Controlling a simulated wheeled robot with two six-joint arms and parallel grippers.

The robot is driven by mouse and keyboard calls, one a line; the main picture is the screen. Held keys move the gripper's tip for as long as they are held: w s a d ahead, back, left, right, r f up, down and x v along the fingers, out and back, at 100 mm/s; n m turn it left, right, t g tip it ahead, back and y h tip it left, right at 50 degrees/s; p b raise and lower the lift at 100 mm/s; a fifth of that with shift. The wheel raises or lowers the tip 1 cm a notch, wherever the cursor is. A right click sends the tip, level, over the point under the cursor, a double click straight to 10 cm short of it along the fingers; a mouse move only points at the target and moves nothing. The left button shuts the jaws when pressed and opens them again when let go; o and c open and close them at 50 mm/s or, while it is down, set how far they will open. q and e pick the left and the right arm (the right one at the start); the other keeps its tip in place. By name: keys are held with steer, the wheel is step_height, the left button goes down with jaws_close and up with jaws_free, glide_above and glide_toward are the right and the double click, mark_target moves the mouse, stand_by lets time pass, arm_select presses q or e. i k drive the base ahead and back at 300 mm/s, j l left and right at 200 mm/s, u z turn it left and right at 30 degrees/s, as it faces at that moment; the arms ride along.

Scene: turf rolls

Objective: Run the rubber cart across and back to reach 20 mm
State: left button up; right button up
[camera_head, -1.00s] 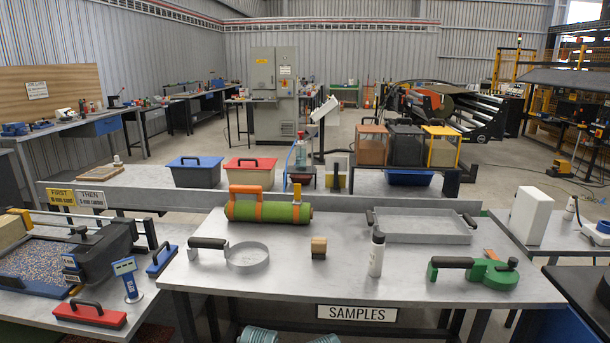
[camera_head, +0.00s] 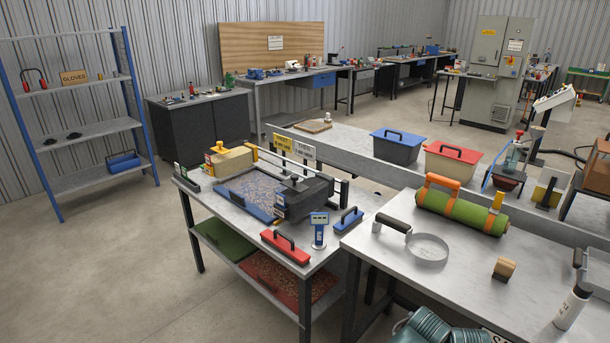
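The black cart (camera_head: 303,196) sits at the right end of a blue-edged tray (camera_head: 240,193) filled with speckled granules. A yellow box (camera_head: 230,160) stands at the tray's far left end. Two rails run along the back of the tray. A small blue gauge with a display (camera_head: 319,230) stands upright at the table's front right. I cannot read its number.
The samples table (camera_head: 400,262) at right holds a green roll (camera_head: 462,212) and a ring pan (camera_head: 428,249). Open floor (camera_head: 110,270) lies at left.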

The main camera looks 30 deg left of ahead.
mark_target(302, 198)
steer(key=u, duration=1.15)
steer(key=i+j+z, duration=0.3)
steer(key=i, duration=0.2)
steer(key=i+j+z, duration=0.35)
steer(key=i+l, duration=0.05)
steer(key=i, duration=0.1)
